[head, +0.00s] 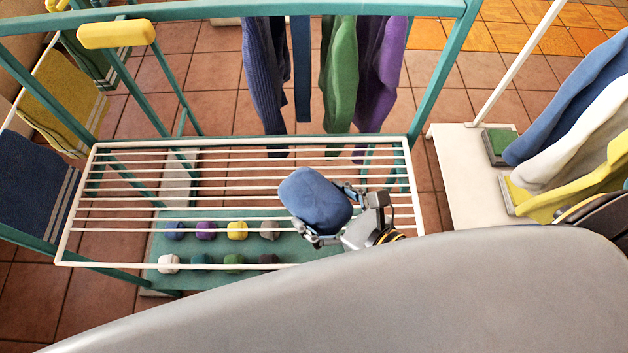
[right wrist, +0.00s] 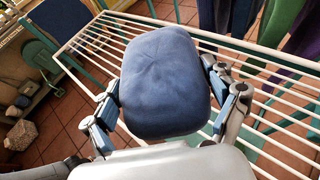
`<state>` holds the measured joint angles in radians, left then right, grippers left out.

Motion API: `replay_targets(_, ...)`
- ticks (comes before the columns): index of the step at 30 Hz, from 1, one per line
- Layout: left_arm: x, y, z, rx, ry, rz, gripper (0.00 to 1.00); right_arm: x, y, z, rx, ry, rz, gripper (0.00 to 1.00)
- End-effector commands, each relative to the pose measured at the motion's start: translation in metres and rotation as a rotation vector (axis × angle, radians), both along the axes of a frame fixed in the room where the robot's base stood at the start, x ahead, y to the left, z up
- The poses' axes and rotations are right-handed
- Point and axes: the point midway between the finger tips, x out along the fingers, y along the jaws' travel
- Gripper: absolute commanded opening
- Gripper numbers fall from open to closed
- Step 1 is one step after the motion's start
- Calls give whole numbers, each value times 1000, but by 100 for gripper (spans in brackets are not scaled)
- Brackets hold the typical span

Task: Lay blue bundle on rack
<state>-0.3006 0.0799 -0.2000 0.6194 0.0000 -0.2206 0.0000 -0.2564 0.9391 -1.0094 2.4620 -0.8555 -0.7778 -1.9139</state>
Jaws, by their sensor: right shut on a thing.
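The blue bundle (head: 315,198) is a rounded, soft block. My right gripper (head: 334,212) is shut on it, with a finger on either side. In the head view it shows over the right half of the white wire rack (head: 88,200). The right wrist view also shows the bundle (right wrist: 165,85) between the fingers, with the rack's bars (right wrist: 262,62) behind it. Whether the bundle touches the bars cannot be told. The bars near it look empty. My left gripper is not in view.
Several small coloured bundles (head: 237,230) sit on a teal shelf (head: 200,250) below the rack. Blue, green (head: 340,75) and purple cloths hang from a teal rail behind it. Towels hang at the left. A white stand (head: 465,180) with coloured cloths is at the right.

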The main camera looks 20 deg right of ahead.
Motion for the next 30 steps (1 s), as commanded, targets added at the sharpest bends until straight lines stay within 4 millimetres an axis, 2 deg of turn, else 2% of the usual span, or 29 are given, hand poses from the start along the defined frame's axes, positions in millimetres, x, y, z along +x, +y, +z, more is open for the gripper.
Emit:
replay_targets(1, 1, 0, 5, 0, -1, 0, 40, 14, -5, -1, -5, -8, -2, 51)
replay_targets(6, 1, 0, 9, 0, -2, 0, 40, 53, -17, -23, -3, -5, -3, 51)
replay_targets(12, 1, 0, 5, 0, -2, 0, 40, 79, -25, -60, 0, -2, -2, 51)
replay_targets(20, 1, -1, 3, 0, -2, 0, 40, 94, -29, -79, 1, -1, -1, 51)
replay_targets(25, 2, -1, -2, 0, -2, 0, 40, 93, -29, -105, 2, 2, -2, 51)
replay_targets(30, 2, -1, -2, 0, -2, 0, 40, 93, -29, -109, 1, 0, 0, 51)
